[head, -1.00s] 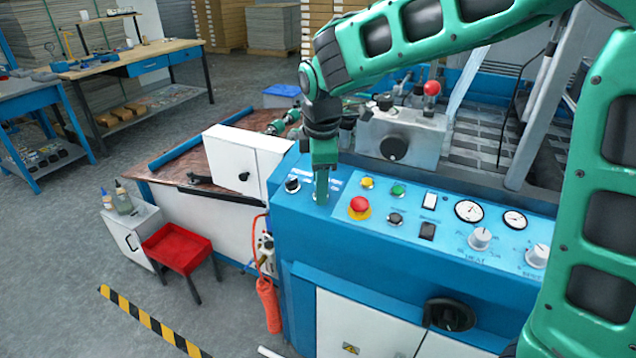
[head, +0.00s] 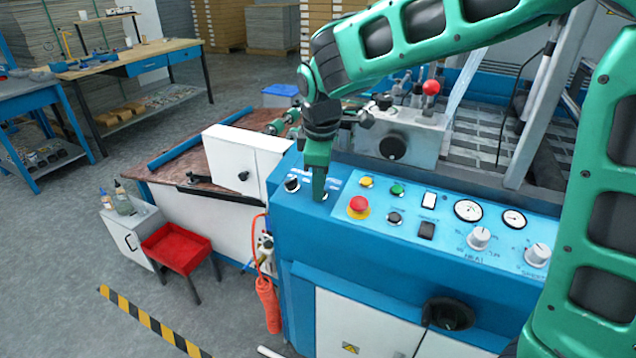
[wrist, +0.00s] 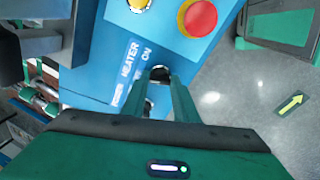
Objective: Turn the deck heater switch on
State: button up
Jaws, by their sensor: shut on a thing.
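The blue control panel (head: 300,225) carries the deck heater switch, which my gripper (head: 320,196) covers in the head view. In the wrist view the dark switch knob (wrist: 160,73) shows between my fingertips, beside printed words reading HEATER and ON. My gripper (wrist: 158,78) points down at the panel and is shut on this knob. The knob's exact turned position is hidden by the fingers.
A black knob (head: 291,185) sits just left of my gripper. A red emergency button (head: 358,206), a yellow button (head: 366,182) and a green button (head: 397,189) lie close to the right. A grey box (head: 402,135) stands behind the panel.

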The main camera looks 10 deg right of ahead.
jog(key=m, duration=0.4)
jog(key=shift+w+r+m+t, duration=0.15)
jog(key=shift+m+t, duration=0.15)
jog(key=m, duration=0.4)
jog(key=shift+m+h, duration=0.3)
jog(key=shift+m, duration=0.1)
jog(key=o, duration=1.1)
jog(key=shift+c, duration=0.2)
jog(key=shift+a, duration=0.1)
jog(key=v, duration=1)
jog(key=shift+s+r, duration=0.2)
jog(key=shift+r, duration=0.1)
